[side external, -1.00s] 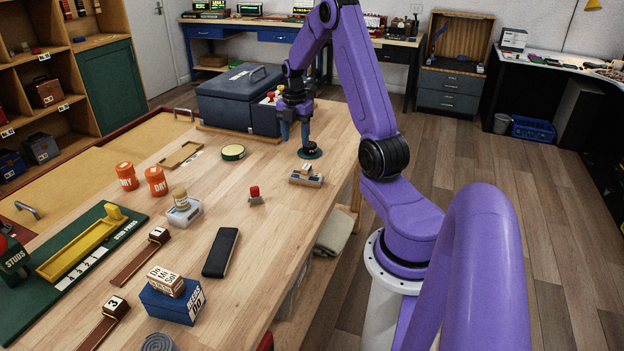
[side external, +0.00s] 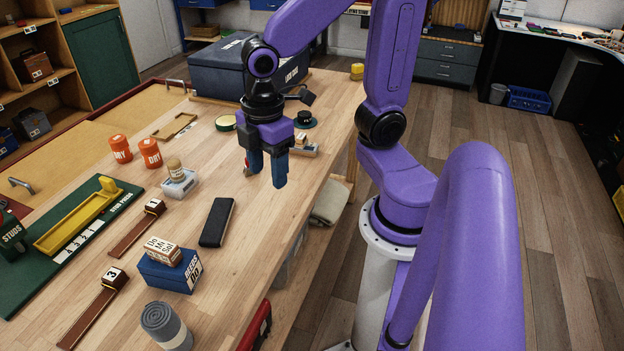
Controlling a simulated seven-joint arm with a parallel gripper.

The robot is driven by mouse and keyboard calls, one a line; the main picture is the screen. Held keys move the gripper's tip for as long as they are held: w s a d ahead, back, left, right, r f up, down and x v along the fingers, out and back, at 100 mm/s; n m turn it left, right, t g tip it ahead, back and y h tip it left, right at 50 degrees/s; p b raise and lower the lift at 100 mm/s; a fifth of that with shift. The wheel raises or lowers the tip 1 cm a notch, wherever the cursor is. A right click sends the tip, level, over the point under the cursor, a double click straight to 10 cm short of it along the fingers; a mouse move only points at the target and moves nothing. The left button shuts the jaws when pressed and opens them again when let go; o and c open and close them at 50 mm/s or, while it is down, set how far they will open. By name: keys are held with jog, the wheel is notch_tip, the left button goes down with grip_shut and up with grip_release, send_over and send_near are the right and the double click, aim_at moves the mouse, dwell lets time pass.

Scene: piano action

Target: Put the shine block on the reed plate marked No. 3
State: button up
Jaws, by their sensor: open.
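The reed plate marked 3 (side external: 88,318) is a long brown strip at the lower left, with a raised end block bearing a white "3". Nothing lies on its strip. A similar plate marked 1 (side external: 130,234) lies farther back. I read no "shine" label, so I cannot tell which thing is the shine block. A long black block (side external: 217,222) lies flat mid-table, and a small pale-topped block (side external: 302,149) is partly hidden behind my gripper. My gripper (side external: 267,178) points down with blue fingers apart and empty, above the table, behind and right of the black block.
A blue reeds box (side external: 168,274) carries a lettered wooden block (side external: 163,251). A grey roll (side external: 166,326) stands at the front edge. Orange DRY tubs (side external: 150,153), a clear tray (side external: 180,186) and the green stud press board (side external: 60,250) lie left. A dark round stand (side external: 304,122) is behind my gripper.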

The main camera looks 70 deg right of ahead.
jog(key=s+a+m, duration=0.1)
jog(key=s, duration=0.8)
dwell(0.9)
